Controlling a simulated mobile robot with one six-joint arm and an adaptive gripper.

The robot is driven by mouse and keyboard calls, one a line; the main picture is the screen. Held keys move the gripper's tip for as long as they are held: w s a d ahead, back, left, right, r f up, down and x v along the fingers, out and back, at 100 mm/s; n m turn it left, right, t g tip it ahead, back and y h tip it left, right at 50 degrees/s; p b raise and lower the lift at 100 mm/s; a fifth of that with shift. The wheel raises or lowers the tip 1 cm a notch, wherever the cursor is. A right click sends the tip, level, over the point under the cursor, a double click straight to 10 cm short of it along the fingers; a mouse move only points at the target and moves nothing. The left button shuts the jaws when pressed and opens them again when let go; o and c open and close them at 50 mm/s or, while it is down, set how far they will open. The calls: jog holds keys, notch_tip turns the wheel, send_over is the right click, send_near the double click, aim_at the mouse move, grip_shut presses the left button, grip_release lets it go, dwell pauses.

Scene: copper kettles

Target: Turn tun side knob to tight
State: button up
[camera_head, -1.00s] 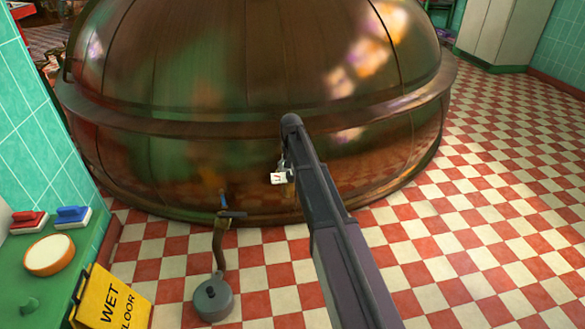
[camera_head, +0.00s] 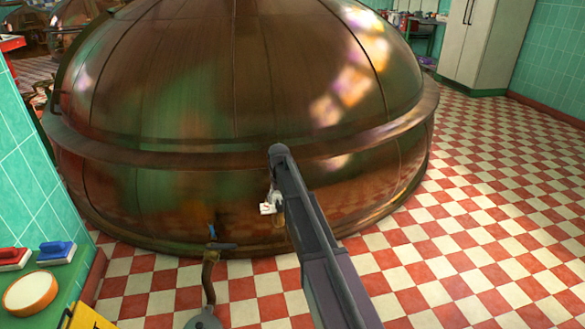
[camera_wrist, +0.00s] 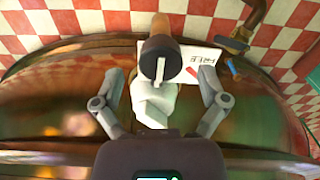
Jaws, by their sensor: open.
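The copper tun (camera_head: 200,100) fills the middle of the head view. On its lower side, a small white card (camera_head: 266,208) shows just left of my arm. In the wrist view the card (camera_wrist: 200,60) carries dark lettering and a red mark. A pale knob-like piece (camera_wrist: 153,105) stands beside it, with a brown cylinder (camera_wrist: 160,28) and round grey end above. My gripper (camera_wrist: 160,78) is open, one finger on each side of this pale piece. I cannot tell whether either finger touches it. My arm hides most of this spot in the head view.
A green surface with brushes (camera_head: 57,252) and a yellow sign (camera_head: 88,318) are at the left. The checkered floor (camera_head: 490,200) is clear at right.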

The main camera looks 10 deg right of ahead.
aim_at(280, 203)
jog(key=n, duration=0.5)
jog(key=shift+n, duration=0.4)
notch_tip(280, 203, up, 14)
jog(key=p, duration=1.4)
jog(key=s+r+m+p, duration=0.2)
jog(key=s+r+p, duration=0.4)
jog(key=s, duration=0.3)
jog(key=s+r+m+p, duration=0.2)
jog(key=s+r+p, duration=0.4)
jog(key=s, duration=0.2)
jog(key=shift+s, duration=0.4)
jog(key=shift+a, duration=0.1)
jog(key=s+r+m+p, duration=0.3)
jog(key=s+r+p, duration=0.4)
jog(key=s, duration=0.3)
jog(key=shift+s+p, duration=0.3)
jog(key=shift+p, duration=0.05)
jog(key=shift+r, duration=0.1)
